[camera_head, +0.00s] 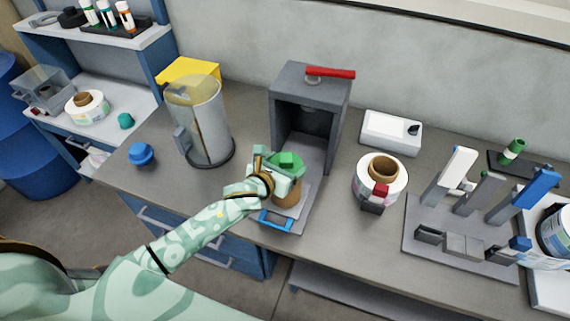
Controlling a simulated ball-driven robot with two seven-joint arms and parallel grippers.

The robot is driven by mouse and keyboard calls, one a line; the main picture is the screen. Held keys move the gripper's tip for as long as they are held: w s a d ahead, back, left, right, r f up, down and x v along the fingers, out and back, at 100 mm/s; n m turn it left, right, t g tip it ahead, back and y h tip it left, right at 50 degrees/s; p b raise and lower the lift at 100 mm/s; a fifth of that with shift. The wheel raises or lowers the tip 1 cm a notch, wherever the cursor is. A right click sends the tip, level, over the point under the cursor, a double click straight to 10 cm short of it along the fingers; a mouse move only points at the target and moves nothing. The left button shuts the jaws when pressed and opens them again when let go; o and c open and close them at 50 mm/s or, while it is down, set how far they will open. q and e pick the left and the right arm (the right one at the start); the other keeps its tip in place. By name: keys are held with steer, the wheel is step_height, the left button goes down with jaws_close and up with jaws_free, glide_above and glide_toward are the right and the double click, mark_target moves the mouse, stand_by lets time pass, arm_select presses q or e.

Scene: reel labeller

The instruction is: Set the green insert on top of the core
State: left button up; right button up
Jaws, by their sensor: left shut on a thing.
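The green insert (289,159) is in my left gripper (281,172), which is shut on it. The brown core (286,194) stands upright on the light plate (301,207) in front of the grey press (311,98). The insert and gripper are right over the core's top. The gripper hides part of the core and its rim, so I cannot tell whether the insert touches it. My right gripper is not in view.
The press has a red handle (330,72) on top and a blue handle (276,220) at its front. A clear cylinder (199,120) and blue knob (142,154) stand left. A label roll (366,170) and grey rack (430,240) stand right.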

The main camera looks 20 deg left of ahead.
arm_select(q)
steer(key=shift+p, duration=0.5)
stand_by(0.6)
steer(key=shift+f+b, duration=0.5)
steer(key=shift+f, duration=0.1)
steer(key=o, duration=0.7)
steer(key=shift+s, duration=0.1)
steer(key=shift+s+a+r+p, duration=0.15)
steer(key=shift+s+r+p, duration=0.2)
steer(key=shift+s+p, duration=0.25)
steer(key=shift+p+v, duration=2.6)
steer(key=shift+v, duration=2.2)
